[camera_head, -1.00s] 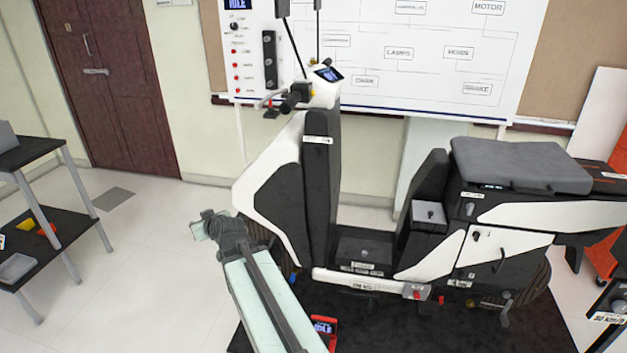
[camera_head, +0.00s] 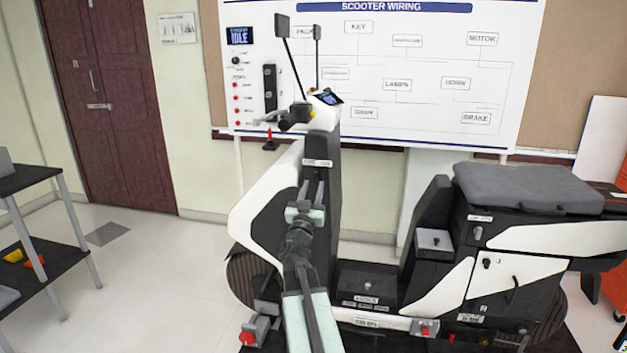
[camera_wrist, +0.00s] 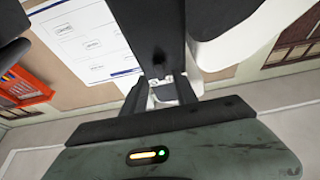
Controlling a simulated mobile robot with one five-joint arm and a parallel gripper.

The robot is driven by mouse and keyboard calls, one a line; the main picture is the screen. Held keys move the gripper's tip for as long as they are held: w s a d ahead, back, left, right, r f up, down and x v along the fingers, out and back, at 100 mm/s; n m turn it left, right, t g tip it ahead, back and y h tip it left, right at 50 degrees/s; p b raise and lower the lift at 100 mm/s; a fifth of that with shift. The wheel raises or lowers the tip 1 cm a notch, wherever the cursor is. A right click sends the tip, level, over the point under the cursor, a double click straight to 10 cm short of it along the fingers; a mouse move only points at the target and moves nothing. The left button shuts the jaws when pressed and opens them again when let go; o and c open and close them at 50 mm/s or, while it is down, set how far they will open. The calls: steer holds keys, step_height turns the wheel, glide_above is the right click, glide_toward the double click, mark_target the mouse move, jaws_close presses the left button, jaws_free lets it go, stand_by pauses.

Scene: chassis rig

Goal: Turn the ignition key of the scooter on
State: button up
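The black and white scooter stands across the middle of the head view, its dark front column (camera_head: 322,235) upright at the left of the footwell. A small white label (camera_head: 317,163) is on the upper column; its text is too small to read. I cannot make out the ignition key. My gripper (camera_head: 312,186) is in front of the column, below the label, pointing up, with a gap between its two fingers and nothing seen between them. In the wrist view, a small pale fitting (camera_wrist: 160,84) shows beyond the gripper body on a dark surface; I cannot tell what it is.
The handlebar (camera_head: 297,115) with mirrors and a lit display (camera_head: 328,97) is above my gripper. The seat (camera_head: 525,187) is at the right. A wiring board (camera_head: 400,125) hangs behind.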

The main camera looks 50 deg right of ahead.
mark_target(315, 178)
steer(key=x, duration=0.3)
steer(key=shift+p, duration=0.35)
jaws_close()
